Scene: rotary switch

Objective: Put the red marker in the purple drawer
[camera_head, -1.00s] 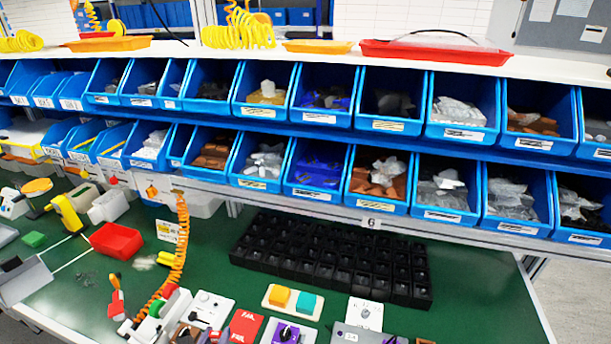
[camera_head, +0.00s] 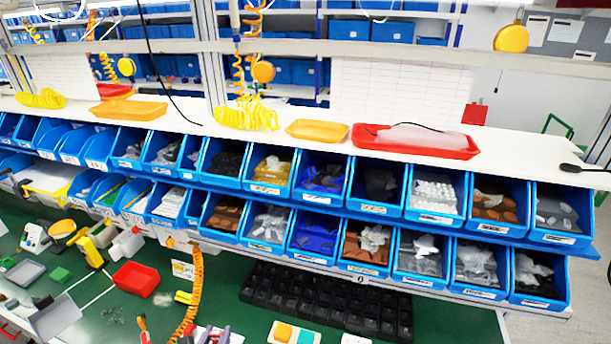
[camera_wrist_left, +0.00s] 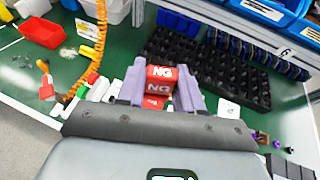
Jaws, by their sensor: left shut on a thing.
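A red block with white NG lettering (camera_wrist_left: 160,74) is between the two purple-grey fingers of my left gripper (camera_wrist_left: 162,90) in the left wrist view. The gripper is shut on it, above the green bench. Another red lettered face (camera_wrist_left: 153,103) shows just below it; I cannot tell whether it is a separate piece. In the head view only the fingertips of my left gripper (camera_head: 213,335) show at the bottom edge. No purple drawer can be made out. Two blue bins hold blue-purple parts (camera_head: 322,178). My right gripper is not in view.
Two rows of blue bins (camera_head: 375,240) run along the shelf above the green bench. A black grid tray (camera_head: 325,300) lies below them. A red bin (camera_head: 135,280) and an orange coiled hose (camera_head: 190,300) are at the left.

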